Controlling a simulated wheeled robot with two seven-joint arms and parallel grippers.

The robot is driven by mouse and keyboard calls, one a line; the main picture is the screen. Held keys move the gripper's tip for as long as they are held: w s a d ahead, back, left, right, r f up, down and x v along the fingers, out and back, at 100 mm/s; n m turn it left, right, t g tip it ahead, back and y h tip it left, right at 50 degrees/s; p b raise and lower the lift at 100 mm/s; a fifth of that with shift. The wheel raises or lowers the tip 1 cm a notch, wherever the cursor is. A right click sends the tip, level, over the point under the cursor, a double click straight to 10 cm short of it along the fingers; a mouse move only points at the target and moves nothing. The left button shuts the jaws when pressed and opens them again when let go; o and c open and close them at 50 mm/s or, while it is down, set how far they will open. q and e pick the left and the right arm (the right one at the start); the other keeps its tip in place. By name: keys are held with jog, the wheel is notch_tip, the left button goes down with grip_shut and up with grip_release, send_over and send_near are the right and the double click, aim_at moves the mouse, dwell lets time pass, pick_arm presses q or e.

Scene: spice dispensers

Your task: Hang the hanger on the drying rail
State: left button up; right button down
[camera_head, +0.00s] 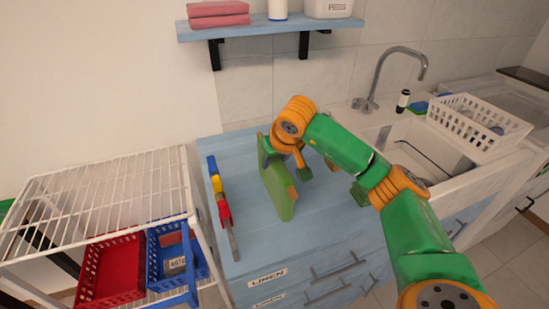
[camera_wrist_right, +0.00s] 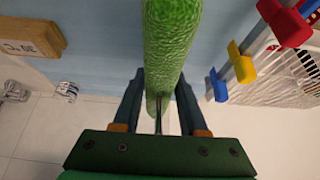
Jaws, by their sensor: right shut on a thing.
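My right gripper (camera_wrist_right: 158,100) is shut on a green, rough-textured thing (camera_wrist_right: 172,45), apparently the hanger, which runs up between its fingers in the wrist view. In the head view this green thing (camera_head: 277,190) stands edge-on as a tall, narrow shape above the blue counter, under my right wrist. Its full outline is hidden, and I cannot tell whether it touches the counter. A narrow rail with blue, yellow and red pieces (camera_head: 223,208) lies left of it. I cannot tell whether this is the drying rail. My left gripper is not in view.
A white wire rack (camera_head: 100,190) stands at the left, with a red basket (camera_head: 112,270) and a blue basket (camera_head: 178,258). A wall shelf (camera_head: 262,29) is above. A sink, tap (camera_head: 385,75) and white basket (camera_head: 480,122) are at the right. The front counter is clear.

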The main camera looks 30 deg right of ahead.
jog(key=shift+w+f, duration=0.1)
jog(key=shift+f, duration=0.2)
jog(key=shift+c, duration=2.2)
grip_release()
jog(key=shift+r, duration=0.3)
jog(key=v, duration=1.2)
jog(key=shift+f+b, duration=0.1)
jog(key=shift+b, duration=0.25)
